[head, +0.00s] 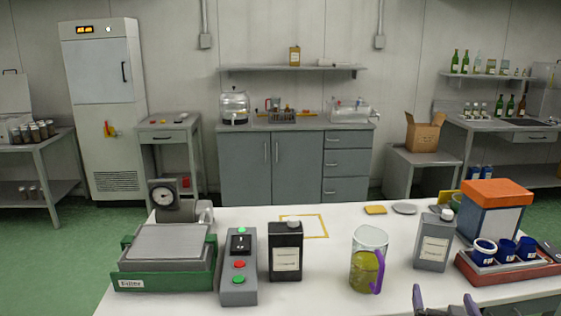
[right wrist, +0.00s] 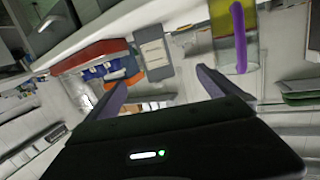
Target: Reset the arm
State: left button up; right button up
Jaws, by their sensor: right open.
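My right gripper (head: 444,300) shows at the bottom edge of the head view, at the right front of the white table (head: 330,290). Its two purple-grey fingers stand apart with nothing between them. In the right wrist view the gripper (right wrist: 160,85) is also spread and empty. A grey can with a pale label (head: 433,241) stands behind the gripper. A glass jug (head: 366,262) with yellow-green liquid and a purple handle stands to its left. My left gripper is in neither view.
A red tray (head: 510,272) with several blue cups lies at the right, before an orange-topped box (head: 494,208). A black can (head: 285,251), a button box (head: 239,268) and a green-framed scale (head: 165,256) stand at the left.

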jog(key=s+a+f+n+g+y, duration=0.1)
jog(key=s+a+f+g+y, duration=0.25)
jog(key=a+f, duration=0.75)
jog(key=s+a+f+n+g+y, duration=0.1)
jog(key=s+a+f+g+y, duration=0.25)
jog(key=a+f, duration=0.7)
jog(key=s+a+f+g+y, duration=0.1)
jog(key=s+a+f+g, duration=0.2)
jog(key=s+a+f, duration=0.4)
jog(key=s+a+f+n+g+y, duration=0.1)
jog(key=s+a+f+g+y, duration=0.1)
jog(key=s+a+f+g, duration=0.2)
jog(key=s+a+f, duration=0.3)
jog(key=s+f, duration=0.1)
jog(key=s, duration=0.4)
jog(key=shift+a+f+g, duration=0.25)
jog(key=shift+f+g, duration=0.05)
